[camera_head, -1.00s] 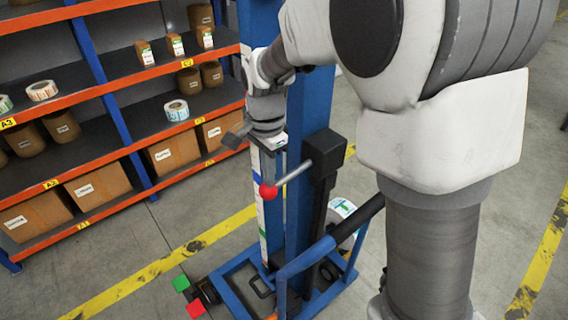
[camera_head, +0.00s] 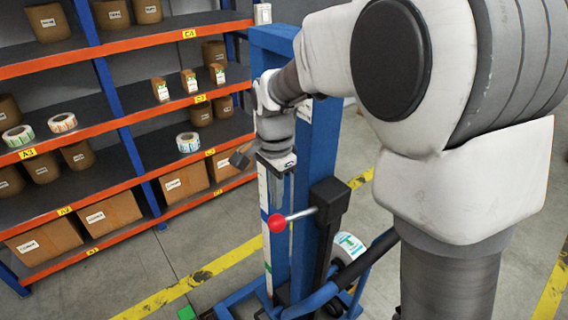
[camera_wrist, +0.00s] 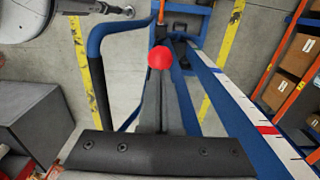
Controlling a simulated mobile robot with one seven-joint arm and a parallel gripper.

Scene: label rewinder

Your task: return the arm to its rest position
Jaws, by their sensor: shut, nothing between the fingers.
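My arm reaches from the right of the head view to the blue post (camera_head: 315,150) of a wheeled stand. My gripper (camera_head: 281,205) points down beside the post, its fingers together and empty. A lever with a red ball knob (camera_head: 277,223) sticks out from a black block (camera_head: 329,200) just below the fingertips. In the wrist view the grey fingers (camera_wrist: 165,108) rise from a dark bar, and the red knob (camera_wrist: 161,58) shows beyond their tips. I cannot tell whether the fingers touch the knob.
An orange and blue shelf rack (camera_head: 130,121) with boxes and label rolls stands at the left. A label roll (camera_head: 350,246) sits low on the stand, near its blue handle bar (camera_wrist: 98,85). Yellow floor lines (camera_head: 206,273) cross open grey floor between rack and stand.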

